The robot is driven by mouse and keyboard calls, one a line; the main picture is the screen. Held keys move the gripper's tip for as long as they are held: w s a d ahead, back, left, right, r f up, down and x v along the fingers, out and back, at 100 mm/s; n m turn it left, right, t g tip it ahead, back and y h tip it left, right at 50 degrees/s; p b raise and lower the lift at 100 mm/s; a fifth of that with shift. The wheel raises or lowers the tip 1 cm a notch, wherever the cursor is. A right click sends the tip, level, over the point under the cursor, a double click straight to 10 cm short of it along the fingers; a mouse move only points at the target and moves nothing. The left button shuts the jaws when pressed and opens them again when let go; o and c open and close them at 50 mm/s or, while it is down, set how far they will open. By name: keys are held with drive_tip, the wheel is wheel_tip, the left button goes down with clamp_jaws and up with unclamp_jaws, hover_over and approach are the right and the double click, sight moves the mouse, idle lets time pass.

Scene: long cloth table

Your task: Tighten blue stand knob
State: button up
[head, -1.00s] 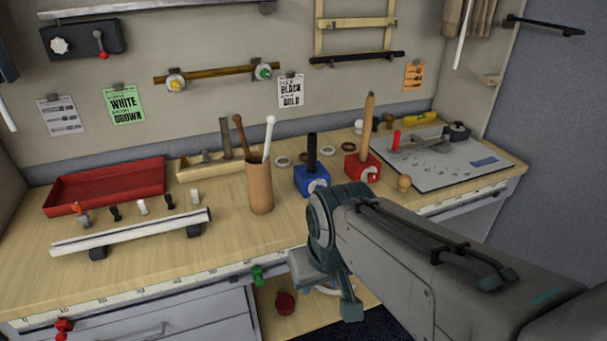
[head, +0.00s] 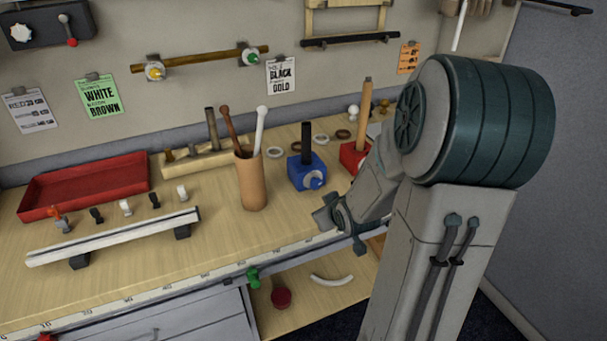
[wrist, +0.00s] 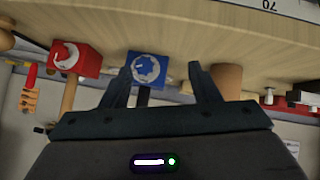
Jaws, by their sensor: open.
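The blue stand (head: 306,172) is a blue block on the table with a black rod upright in it. Its blue knob, ringed in white, (head: 316,180) faces the front. In the wrist view the blue stand (wrist: 161,62) appears upside down, with its knob (wrist: 147,69) between the fingers and beyond their tips. My gripper (wrist: 160,72) is open and empty. In the head view my gripper (head: 335,214) is near the table's front edge, in front of and slightly right of the blue stand, apart from it.
A red stand (head: 353,157) with a wooden rod is just right, partly hidden by my arm. A brown cup (head: 251,184) with two sticks stands left. A white rail (head: 115,237) and red tray (head: 85,187) lie further left. An open drawer (head: 335,297) is below.

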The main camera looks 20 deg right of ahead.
sight(317, 185)
drive_tip(key=w+d+f+t, duration=0.1)
drive_tip(key=w, duration=0.4)
drive_tip(key=w+d+f+t, duration=0.1)
drive_tip(key=w+f, duration=0.1)
drive_tip(key=w, duration=0.3)
drive_tip(key=w+d+f+t+p, duration=0.1)
drive_tip(key=w+d+f+t, duration=0.1)
drive_tip(key=w, duration=0.3)
drive_tip(key=shift+m+y, duration=0.3)
drive_tip(key=shift+y, duration=0.1)
drive_tip(key=shift+c, duration=0.4)
drive_tip(key=c, duration=0.9)
